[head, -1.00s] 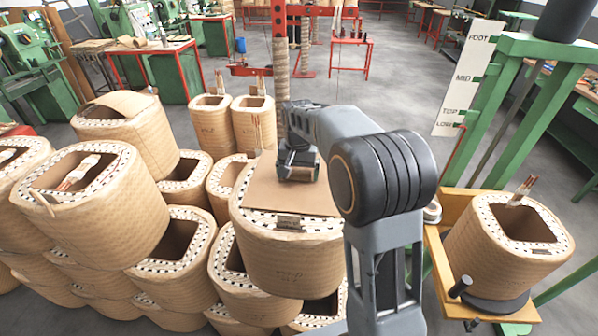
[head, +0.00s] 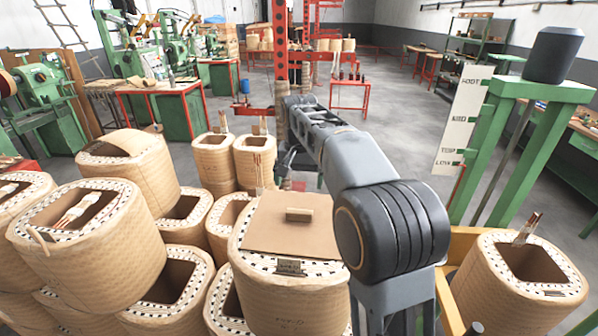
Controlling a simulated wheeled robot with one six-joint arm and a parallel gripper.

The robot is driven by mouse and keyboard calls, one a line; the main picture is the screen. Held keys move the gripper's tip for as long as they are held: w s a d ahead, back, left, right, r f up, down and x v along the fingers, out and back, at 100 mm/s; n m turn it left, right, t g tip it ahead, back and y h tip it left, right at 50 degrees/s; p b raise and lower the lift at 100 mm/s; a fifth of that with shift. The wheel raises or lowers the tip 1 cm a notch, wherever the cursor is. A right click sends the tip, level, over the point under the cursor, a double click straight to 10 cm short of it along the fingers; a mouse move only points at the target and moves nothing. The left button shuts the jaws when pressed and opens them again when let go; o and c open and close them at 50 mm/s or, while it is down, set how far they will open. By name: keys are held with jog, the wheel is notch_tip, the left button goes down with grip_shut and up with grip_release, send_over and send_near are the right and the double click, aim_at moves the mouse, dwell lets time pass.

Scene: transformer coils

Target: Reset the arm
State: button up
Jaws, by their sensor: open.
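My arm reaches forward from the bottom of the head view and bends down at its far end. My gripper (head: 291,172) hangs there, small, dark and partly hidden by my own arm, so its fingers are hard to make out. It looks open, with nothing seen in it. It appears beyond and above the coil with the cardboard sheet (head: 265,236), apart from it. A small brown block (head: 298,214) lies on that sheet, clear of the gripper. The sheet covers most of the top of the front coil (head: 290,305).
Several paper-wrapped coils stand stacked on the left, including a large tilted one (head: 90,232). Two upright coils (head: 213,160) stand behind. On the right are a green stand (head: 497,140) with a marked white board (head: 463,125) and another coil (head: 520,285). Open floor (head: 400,130) lies beyond.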

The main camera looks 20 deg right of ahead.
jog(key=shift+r, duration=1.15)
jog(key=s+f+n+t, duration=0.1)
jog(key=s+f, duration=0.2)
jog(key=s, duration=0.4)
jog(key=s+f+n+t, duration=0.1)
jog(key=s+f+n, duration=0.1)
jog(key=s+f, duration=0.2)
jog(key=s+f+n+t, duration=0.1)
jog(key=s+f+t, duration=0.1)
jog(key=s, duration=0.8)
jog(key=shift+s+d+f+n, duration=0.1)
jog(key=shift+s+f+n, duration=0.05)
jog(key=shift+f, duration=0.3)
jog(key=shift+s+d+f+n, duration=0.1)
jog(key=shift+s+f+n, duration=0.05)
jog(key=shift+f, duration=0.25)
